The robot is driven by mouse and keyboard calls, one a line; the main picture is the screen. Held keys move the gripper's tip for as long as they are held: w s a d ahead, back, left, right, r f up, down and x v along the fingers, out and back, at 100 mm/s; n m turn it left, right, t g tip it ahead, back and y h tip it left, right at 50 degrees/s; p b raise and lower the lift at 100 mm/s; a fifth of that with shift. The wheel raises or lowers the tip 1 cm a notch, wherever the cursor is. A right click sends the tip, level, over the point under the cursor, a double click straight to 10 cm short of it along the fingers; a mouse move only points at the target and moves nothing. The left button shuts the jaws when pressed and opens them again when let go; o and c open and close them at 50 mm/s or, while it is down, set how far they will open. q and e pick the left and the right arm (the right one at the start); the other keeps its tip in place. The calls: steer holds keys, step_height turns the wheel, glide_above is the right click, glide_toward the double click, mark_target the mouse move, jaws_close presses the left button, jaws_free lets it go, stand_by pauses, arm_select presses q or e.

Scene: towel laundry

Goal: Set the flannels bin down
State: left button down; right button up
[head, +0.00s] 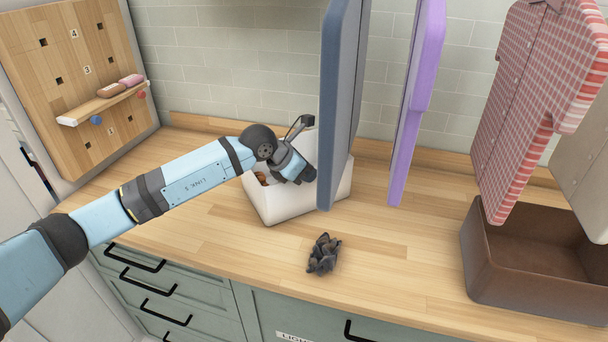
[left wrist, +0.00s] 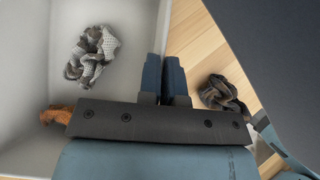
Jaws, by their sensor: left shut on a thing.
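The white bin (head: 312,203), with no label showing, is at the middle of the counter, behind the hanging blue towel. My left gripper (head: 306,176) is shut on its near rim; in the left wrist view the fingers (left wrist: 164,78) straddle the bin wall (left wrist: 163,28). Inside the bin lie a crumpled grey checked cloth (left wrist: 90,54) and an orange-brown cloth (left wrist: 58,115). The bin looks slightly tilted, and I cannot tell whether its base touches the counter. The blue towel hides its right part. My right gripper is not in view.
A dark crumpled cloth (head: 323,254) lies on the wooden counter (head: 400,255) in front of the bin. The blue towel (head: 343,100), a purple towel (head: 415,110) and a red checked shirt (head: 530,100) hang above. A brown bin (head: 520,275) stands right. A pegboard (head: 75,75) is at left.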

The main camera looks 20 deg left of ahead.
arm_select(q)
steer(key=shift+r, duration=0.5)
steer(key=shift+s+a, duration=0.15)
steer(key=shift+a, duration=0.05)
steer(key=s+a+b, duration=0.2)
steer(key=s+a, duration=0.6)
steer(key=a, duration=0.1)
steer(key=shift+s, duration=0.25)
step_height(320, 180, up, 14)
glide_above(263, 188)
steer(key=s+a, duration=0.1)
steer(key=shift+s+d+f+n+t+y, duration=0.6)
steer(key=shift+s+f+n+t+y, duration=0.6)
steer(key=shift+s+f+n+y, duration=1.45)
step_height(263, 188, up, 13)
steer(key=h+p, duration=0.1)
steer(key=p, duration=1.3)
steer(key=shift+s+n, duration=0.35)
